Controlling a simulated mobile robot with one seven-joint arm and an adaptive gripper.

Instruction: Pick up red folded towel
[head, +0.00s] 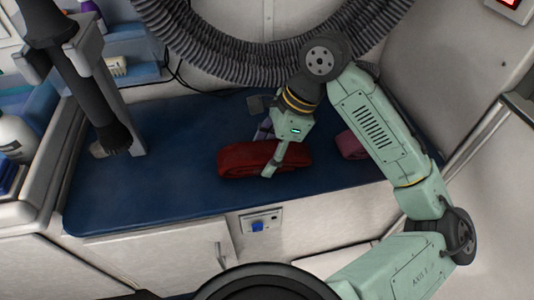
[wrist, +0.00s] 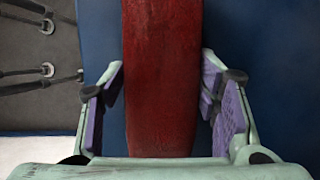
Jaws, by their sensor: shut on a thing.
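The red folded towel (head: 237,160) lies on the blue table top (head: 150,195), near its front edge and about mid-length. My gripper (head: 268,157) comes down over the towel from above, with one finger in front of its near side. The far finger is mostly hidden. In the wrist view the red towel (wrist: 162,60) runs lengthwise between the two purple-padded fingers of my gripper (wrist: 162,85). The gripper is shut on the towel across its width. I cannot see any clear gap under the towel.
A pinkish folded cloth (head: 351,146) lies to the right, partly behind my arm. A black nozzle on a grey stand (head: 113,135) is at the left of the table. A ribbed grey hose (head: 190,55) loops along the back.

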